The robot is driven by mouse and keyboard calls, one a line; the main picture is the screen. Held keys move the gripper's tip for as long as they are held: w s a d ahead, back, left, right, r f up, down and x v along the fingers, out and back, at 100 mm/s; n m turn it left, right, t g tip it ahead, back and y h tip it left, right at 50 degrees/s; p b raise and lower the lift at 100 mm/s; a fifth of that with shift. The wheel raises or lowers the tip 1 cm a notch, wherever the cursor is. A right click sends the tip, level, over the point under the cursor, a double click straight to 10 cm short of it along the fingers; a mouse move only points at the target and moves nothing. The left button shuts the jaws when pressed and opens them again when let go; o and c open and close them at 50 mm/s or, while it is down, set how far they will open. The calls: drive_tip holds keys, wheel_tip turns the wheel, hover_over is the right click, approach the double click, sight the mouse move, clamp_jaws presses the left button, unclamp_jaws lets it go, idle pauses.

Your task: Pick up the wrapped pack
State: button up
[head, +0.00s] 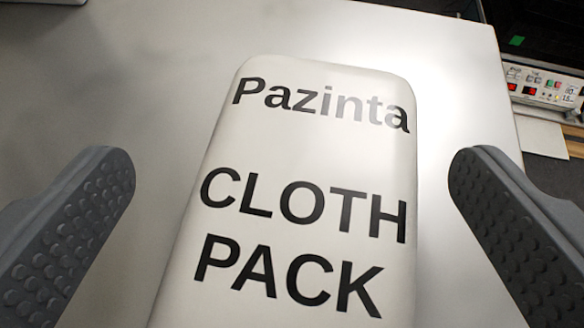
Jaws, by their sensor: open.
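The wrapped pack (300,150) is a white, rounded block with the black words "Pazinta CLOTH PACK". It lies on the pale table (170,60) in the middle of the head view, and its near end is cut off by the bottom edge. My gripper (292,185) is open, with one dark grey studded finger on each side of the pack. A visible gap separates each finger from the pack in the picture. I cannot tell how high the fingers are above the table.
A control panel (545,88) with buttons and red displays stands beyond the table's right edge. A dark thing with a green patch (516,41) is above it. A small part of a pale object (60,1) shows at the top left. The table around the pack is clear.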

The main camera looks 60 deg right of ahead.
drive_tip(key=c, duration=1.2)
drive_tip(key=shift+r, duration=0.15)
